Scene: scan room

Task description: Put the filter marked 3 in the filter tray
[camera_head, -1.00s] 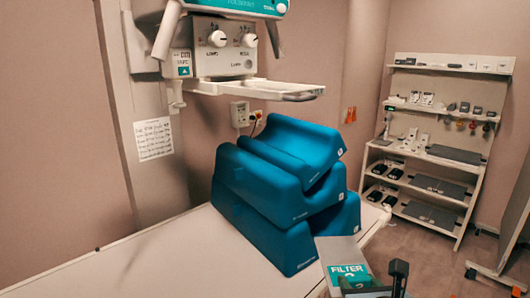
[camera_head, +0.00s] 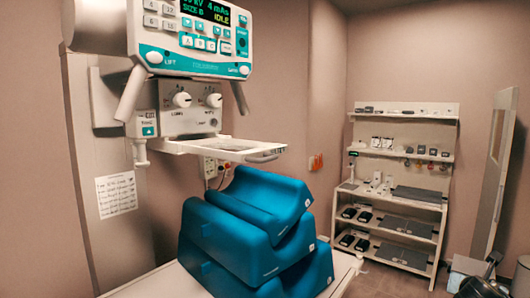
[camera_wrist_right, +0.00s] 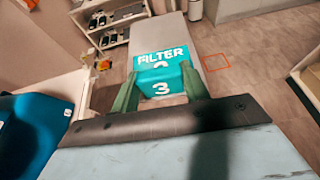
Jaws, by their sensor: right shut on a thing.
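The filter marked 3 (camera_wrist_right: 162,72) has a teal label reading FILTER 3 and a grey plate beyond it. It sits between the two fingers of my right gripper (camera_wrist_right: 160,88), which is shut on its labelled end. In the head view the right gripper (camera_head: 480,283) shows only partly at the bottom right corner, with the grey filter plate (camera_head: 468,265) beside it. The filter tray (camera_head: 225,147) is a pale flat frame with a grey front handle, sticking out to the right below the collimator knobs. The right gripper is well apart from it. My left gripper is not in view.
Teal foam wedges (camera_head: 255,235) are stacked on the white table (camera_head: 150,283) below the tray. The control panel (camera_head: 195,40) hangs above the tray. A shelf unit (camera_head: 400,195) stands at the back right. The air right of the tray is clear.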

